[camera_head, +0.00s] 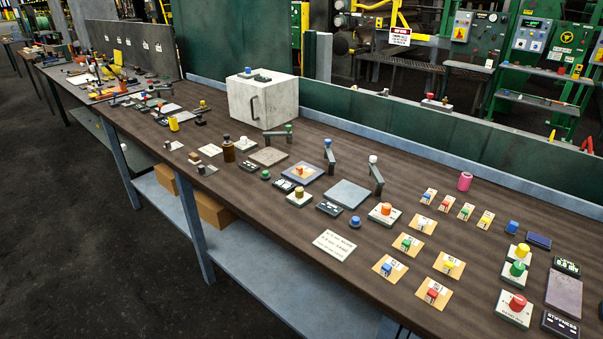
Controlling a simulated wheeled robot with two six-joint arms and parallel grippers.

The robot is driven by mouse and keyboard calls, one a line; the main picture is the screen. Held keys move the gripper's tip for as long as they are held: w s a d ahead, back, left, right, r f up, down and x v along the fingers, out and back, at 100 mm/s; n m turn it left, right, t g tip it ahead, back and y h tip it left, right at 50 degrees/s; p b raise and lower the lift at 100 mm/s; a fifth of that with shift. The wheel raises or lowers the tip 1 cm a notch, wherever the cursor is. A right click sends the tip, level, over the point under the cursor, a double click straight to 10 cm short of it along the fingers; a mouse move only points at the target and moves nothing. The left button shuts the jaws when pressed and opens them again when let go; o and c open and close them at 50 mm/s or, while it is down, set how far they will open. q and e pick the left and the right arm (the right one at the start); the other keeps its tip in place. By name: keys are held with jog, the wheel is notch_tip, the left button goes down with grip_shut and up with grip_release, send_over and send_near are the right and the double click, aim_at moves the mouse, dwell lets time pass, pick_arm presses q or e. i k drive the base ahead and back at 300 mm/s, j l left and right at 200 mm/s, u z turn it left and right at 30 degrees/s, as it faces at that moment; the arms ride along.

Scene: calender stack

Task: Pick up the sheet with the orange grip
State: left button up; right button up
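A small pale plate (375,216) with an orange round grip (386,207) lies on the long brown workbench (420,178), right of a flat blue-grey square pad (348,194). Which of these is the sheet with the orange grip I cannot tell for certain. Neither of my grippers is in view.
Tan tiles with coloured blocks, including one with a red block (432,294), spread to the right. Plates with yellow, green and red knobs (517,301) stand near the right edge. A white box (263,101) stands at the back. Bare wood lies behind the orange-grip plate.

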aim_at(303, 171)
jog(key=i+j+z, duration=0.15)
jog(key=i+j, duration=0.3)
jog(key=i+j+z, duration=0.1)
jog(key=i+j, duration=0.35)
jog(key=j, duration=0.15)
